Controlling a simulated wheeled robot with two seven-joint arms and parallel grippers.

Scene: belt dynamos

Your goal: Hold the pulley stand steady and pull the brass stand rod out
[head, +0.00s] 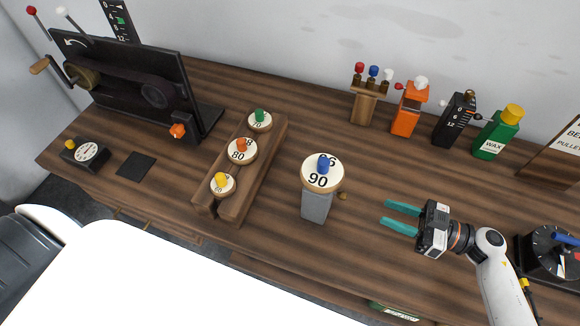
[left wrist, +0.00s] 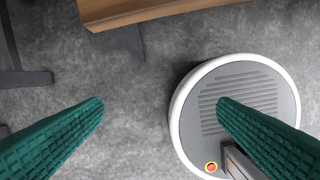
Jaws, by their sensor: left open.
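The pulley stand (head: 316,208) is a grey block upright near the middle of the table. A cream pulley (head: 314,183) marked 90, with a blue knob (head: 323,162), sits on top of it. The brass stand rod (head: 342,196) shows only as a small brass end at the stand's right side; the rest is hidden. My right gripper (head: 386,213) is open and empty, to the right of the rod and apart from it, teal fingers pointing left. My left gripper (left wrist: 161,103) is open and empty over the floor in the left wrist view; it is out of the head view.
A wooden rack (head: 262,168) with several pulleys lies left of the stand. A black belt machine (head: 125,85) stands at the back left. Bottles and holders, including a green wax bottle (head: 495,138), line the back right. The wood between stand and right gripper is clear.

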